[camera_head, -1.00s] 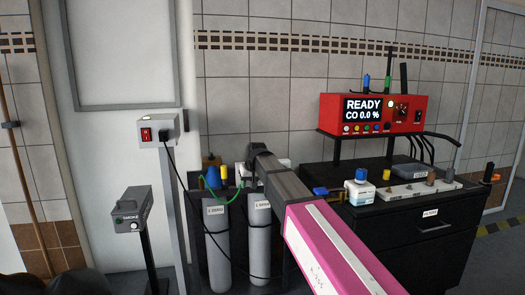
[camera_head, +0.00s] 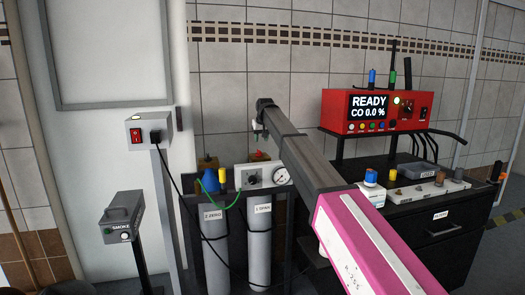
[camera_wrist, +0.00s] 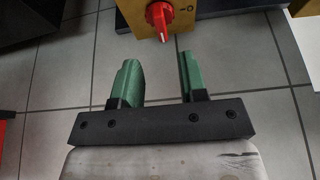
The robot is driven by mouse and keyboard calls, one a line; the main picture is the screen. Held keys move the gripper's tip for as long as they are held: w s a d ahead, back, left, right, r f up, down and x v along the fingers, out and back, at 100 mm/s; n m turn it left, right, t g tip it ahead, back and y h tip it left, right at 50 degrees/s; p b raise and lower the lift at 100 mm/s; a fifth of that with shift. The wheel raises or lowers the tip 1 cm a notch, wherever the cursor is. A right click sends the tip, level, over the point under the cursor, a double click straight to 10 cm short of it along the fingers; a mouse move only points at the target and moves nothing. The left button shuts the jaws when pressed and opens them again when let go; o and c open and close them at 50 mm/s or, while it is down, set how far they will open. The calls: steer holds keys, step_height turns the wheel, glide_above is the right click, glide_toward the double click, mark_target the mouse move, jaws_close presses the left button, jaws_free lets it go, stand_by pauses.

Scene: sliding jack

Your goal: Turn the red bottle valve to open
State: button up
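In the head view a small red part (camera_head: 259,155) sits on top of the SPAN bottle (camera_head: 259,247), partly hidden by the white gauge panel. My gripper (camera_wrist: 160,82) is open, with two green fingers apart and nothing between them. The knob is beyond the fingertips and apart from them. In the head view my gripper (camera_head: 259,127) hangs above the bottle rack.
The gauge panel (camera_head: 253,178) stands in front of the bottle tops. The ZERO bottle (camera_head: 214,250) with a blue cone (camera_head: 210,181) and green hose is to the left. A black cabinet (camera_head: 452,225) and the red analyser (camera_head: 349,125) are at right. The switch post (camera_head: 151,136) is at left.

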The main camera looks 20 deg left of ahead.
mark_target(259, 150)
steer(key=x, duration=0.7)
steer(key=shift+a+f, duration=0.1)
steer(key=shift+f, duration=0.2)
jaws_close()
